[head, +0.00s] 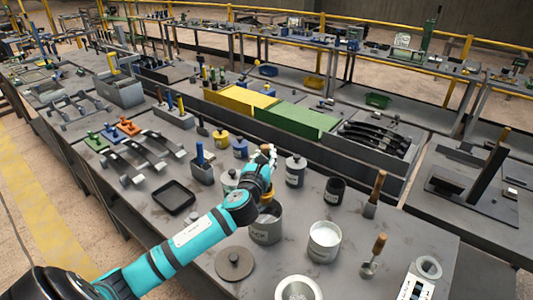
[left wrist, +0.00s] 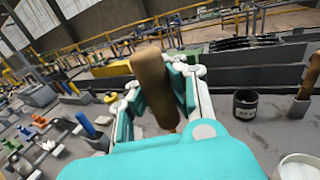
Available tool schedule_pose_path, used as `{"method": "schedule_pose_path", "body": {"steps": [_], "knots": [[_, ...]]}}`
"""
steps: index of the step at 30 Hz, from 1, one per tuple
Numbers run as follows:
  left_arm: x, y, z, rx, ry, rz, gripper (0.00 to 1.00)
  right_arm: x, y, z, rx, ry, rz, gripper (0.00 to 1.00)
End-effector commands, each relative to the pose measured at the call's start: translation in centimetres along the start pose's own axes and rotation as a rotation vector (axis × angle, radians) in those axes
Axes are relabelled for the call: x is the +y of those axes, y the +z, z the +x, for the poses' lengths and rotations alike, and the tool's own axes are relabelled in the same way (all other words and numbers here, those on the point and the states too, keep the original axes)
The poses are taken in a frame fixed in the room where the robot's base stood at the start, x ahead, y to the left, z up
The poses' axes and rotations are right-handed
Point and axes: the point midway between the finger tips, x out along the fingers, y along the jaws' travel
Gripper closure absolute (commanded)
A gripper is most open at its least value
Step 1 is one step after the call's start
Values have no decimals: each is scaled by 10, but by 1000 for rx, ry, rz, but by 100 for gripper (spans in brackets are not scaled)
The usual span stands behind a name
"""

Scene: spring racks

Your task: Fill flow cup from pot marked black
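My left gripper (head: 264,157) is above the bench, just behind the grey pot marked "...ACK" (head: 265,230); the start of its label is hidden. In the left wrist view, the gripper (left wrist: 158,100) has its fingers on both sides of a brown wooden handle (left wrist: 151,85) and appears shut on it. The handle's top also shows in the head view (head: 265,148). A yellow-brass part (head: 268,198) shows below the gripper at the pot's rim; whether it is inside the pot, I cannot tell. I cannot pick out the flow cup with certainty. My right gripper is not in view.
An open pot of white paint (head: 324,241) stands right of the marked pot. A dark labelled cup (head: 334,191), a brush (head: 375,193) and a wooden-handled ladle (head: 374,258) are farther right. A round lid (head: 234,264) and a black tray (head: 174,197) lie left.

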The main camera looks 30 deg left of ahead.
Motion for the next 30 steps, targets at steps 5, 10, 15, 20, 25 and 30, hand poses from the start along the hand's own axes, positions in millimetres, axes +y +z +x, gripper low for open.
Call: {"method": "schedule_pose_path", "body": {"steps": [5, 10, 15, 20, 25, 30], "knots": [[0, -22, 0, 2, 0, 2, 100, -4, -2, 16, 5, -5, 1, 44], [0, -38, 0, 2, 0, 1, 100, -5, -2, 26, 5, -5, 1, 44], [0, -53, 0, 2, 0, 1, 100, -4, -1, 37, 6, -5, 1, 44], [0, -68, 1, 1, 0, 1, 100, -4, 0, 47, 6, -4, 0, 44], [0, -83, 1, 2, 0, 1, 100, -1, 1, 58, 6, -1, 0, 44], [0, -98, 1, 1, 0, 1, 100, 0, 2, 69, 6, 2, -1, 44]]}}
